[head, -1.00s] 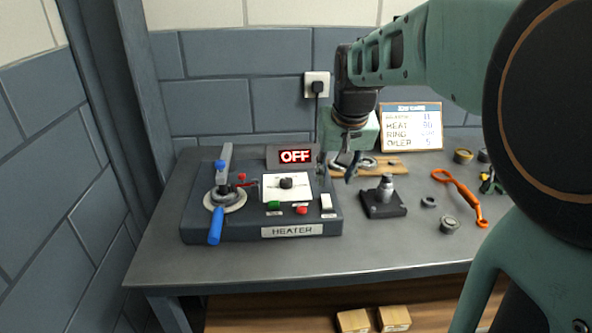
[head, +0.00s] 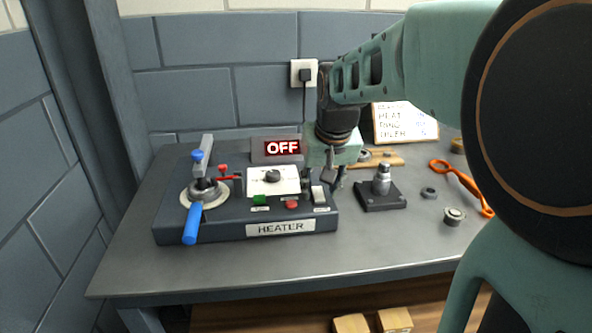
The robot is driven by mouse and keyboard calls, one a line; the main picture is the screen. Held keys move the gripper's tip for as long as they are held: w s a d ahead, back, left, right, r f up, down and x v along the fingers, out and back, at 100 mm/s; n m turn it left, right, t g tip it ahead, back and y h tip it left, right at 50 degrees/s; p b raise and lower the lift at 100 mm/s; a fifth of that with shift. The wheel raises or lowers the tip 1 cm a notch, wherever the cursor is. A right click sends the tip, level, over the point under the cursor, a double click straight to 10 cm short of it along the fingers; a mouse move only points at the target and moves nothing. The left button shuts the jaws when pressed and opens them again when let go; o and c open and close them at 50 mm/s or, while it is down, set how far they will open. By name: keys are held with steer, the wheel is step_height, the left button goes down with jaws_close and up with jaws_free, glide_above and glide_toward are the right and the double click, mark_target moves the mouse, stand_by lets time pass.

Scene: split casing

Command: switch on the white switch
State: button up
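The white switch (head: 318,194) is a small rocker at the right end of the dark heater box (head: 200,232), right of a red button (head: 291,204) and a green button (head: 259,200). My gripper (head: 334,182) points down just behind and to the right of the white switch, at the box's right edge. Its fingers are small and dark here, and I cannot tell whether they are open or touching the switch. Nothing is visibly held.
A lever with a blue handle (head: 191,222) and a dial panel (head: 273,181) are on the box. The bench front is clear.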

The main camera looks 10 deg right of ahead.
mark_target(320, 198)
steer(key=shift+w+f, duration=0.2)
steer(key=shift+f, duration=0.25)
steer(key=c, duration=0.8)
steer(key=o, duration=0.8)
step_height(320, 198, up, 10)
